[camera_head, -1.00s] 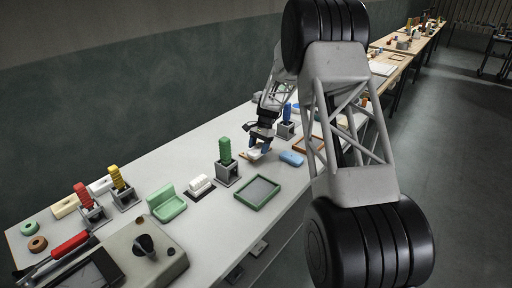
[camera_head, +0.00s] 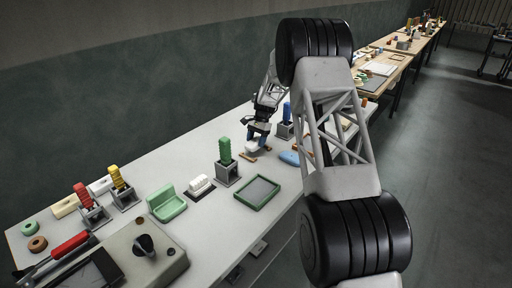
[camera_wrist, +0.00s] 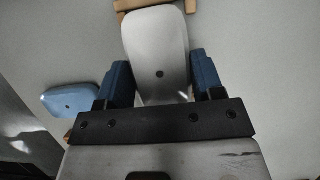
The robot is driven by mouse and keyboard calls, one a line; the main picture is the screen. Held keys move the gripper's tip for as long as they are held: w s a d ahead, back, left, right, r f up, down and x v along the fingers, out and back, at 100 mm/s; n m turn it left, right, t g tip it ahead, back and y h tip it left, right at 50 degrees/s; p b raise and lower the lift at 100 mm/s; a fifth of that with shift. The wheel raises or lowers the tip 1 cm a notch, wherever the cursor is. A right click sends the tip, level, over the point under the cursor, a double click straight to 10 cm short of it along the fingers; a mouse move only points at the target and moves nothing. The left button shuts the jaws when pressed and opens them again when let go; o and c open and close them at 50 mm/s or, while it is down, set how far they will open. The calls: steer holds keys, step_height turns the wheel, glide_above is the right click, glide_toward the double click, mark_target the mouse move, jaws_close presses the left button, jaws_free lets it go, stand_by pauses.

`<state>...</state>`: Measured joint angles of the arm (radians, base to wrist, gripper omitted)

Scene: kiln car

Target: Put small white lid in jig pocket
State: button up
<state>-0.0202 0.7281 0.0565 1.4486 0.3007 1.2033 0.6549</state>
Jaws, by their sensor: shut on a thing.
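The small white lid (camera_wrist: 158,62) is a rounded plate with a dark dot, between the two blue fingers of my gripper (camera_wrist: 162,80) in the wrist view. My gripper is shut on it. In the head view the white lid (camera_head: 252,147) shows small below my gripper (camera_head: 257,142), a little above the table. A light wooden piece (camera_head: 247,157) lies under and beside it; its parts also show past the lid in the wrist view (camera_wrist: 130,5). I cannot tell which thing is the jig pocket.
A blue lid (camera_head: 289,157) lies just right of my gripper; it is left in the wrist view (camera_wrist: 70,101). My arm hides part of the table's right side.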

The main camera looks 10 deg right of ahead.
steer(key=shift+f, duration=1.75)
steer(key=shift+f, duration=0.15)
steer(key=o, duration=1.2)
steer(key=v, duration=1.2)
steer(key=shift+r, duration=0.25)
